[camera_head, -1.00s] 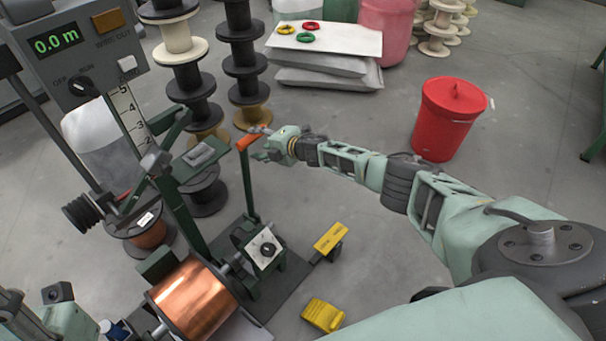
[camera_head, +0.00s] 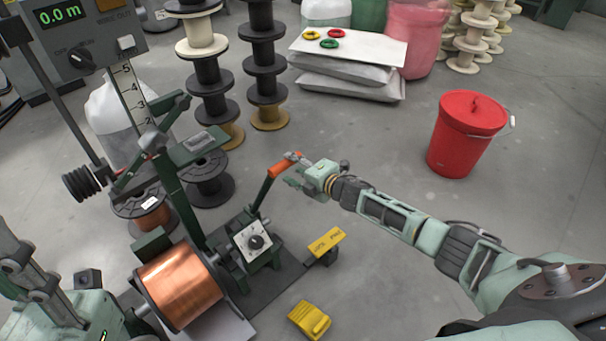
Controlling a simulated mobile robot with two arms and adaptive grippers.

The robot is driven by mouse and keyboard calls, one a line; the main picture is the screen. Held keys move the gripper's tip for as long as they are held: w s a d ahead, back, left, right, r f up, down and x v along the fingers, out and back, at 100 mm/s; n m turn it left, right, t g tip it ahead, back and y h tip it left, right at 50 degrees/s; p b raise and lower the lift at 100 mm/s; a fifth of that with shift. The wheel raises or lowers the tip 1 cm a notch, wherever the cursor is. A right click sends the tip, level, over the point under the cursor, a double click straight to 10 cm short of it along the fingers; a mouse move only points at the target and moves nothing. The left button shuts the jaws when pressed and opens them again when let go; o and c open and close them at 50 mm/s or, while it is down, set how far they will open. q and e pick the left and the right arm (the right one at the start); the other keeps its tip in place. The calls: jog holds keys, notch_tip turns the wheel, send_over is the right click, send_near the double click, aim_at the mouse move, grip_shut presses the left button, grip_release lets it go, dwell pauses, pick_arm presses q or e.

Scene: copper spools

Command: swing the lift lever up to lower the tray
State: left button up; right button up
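The lift lever is a dark green bar with an orange handle (camera_head: 284,167), rising from the winding machine and tilted right. My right gripper (camera_head: 297,170) is at the handle's far end, with its fingers on either side of it and closed on it. The fingers hide part of the handle end. A copper spool (camera_head: 181,287) sits in the machine at lower left. I cannot clearly make out the tray; a pale flat piece (camera_head: 228,327) shows under the spool. Part of my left arm shows at the lower left edge, but its gripper does not show.
A yellow pedal (camera_head: 326,243) and a yellow block (camera_head: 310,319) are on the floor right of the machine. A red bucket (camera_head: 467,135) stands at the right. Stacked spools (camera_head: 264,60) and sacks with a white board (camera_head: 345,48) stand behind. Floor between is clear.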

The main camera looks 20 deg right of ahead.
jog(key=shift+s+f, duration=0.35)
jog(key=shift+f, duration=0.05)
jog(key=s+d+r+p, duration=0.2)
jog(key=s+r+p, duration=0.4)
jog(key=p, duration=0.2)
jog(key=shift+r, duration=0.2)
dwell(0.5)
jog(key=shift+d, duration=0.1)
jog(key=shift+c, duration=0.5)
